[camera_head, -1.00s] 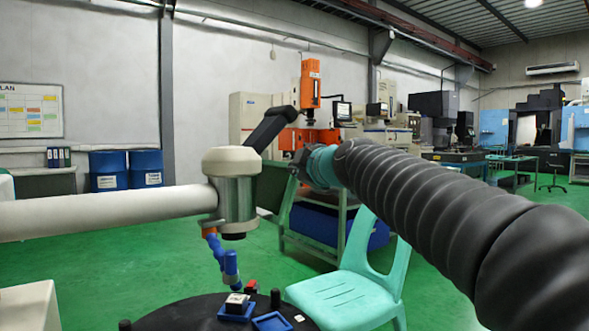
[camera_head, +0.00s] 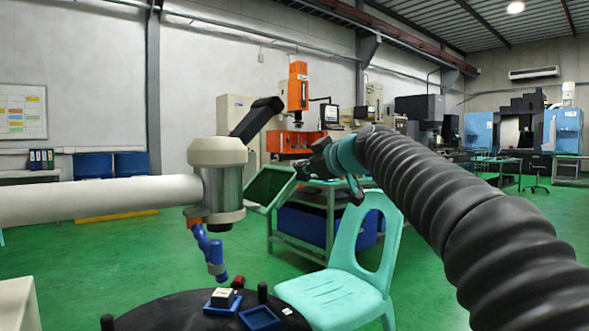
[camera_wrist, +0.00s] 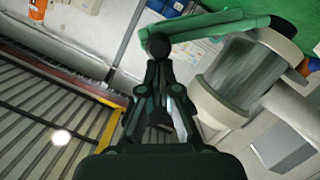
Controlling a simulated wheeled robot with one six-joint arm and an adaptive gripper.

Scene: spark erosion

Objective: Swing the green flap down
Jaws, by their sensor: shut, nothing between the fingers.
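The green flap (camera_head: 270,187) shows in the head view as a tilted panel with a pale green rim, at the left end of a green-framed bench. Its right edge is close to my gripper (camera_head: 306,166), which is dark and small there. In the wrist view my gripper (camera_wrist: 158,46) is shut and empty. Its tips overlap the left end of a green bar (camera_wrist: 220,26), which looks like the flap seen edge-on. I cannot tell whether they touch.
The green-framed bench (camera_head: 325,185) has blue bins (camera_head: 322,226) beneath it. A turquoise plastic chair (camera_head: 335,293) stands in front. An orange machine (camera_head: 299,88) stands behind. Green floor is open at the left.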

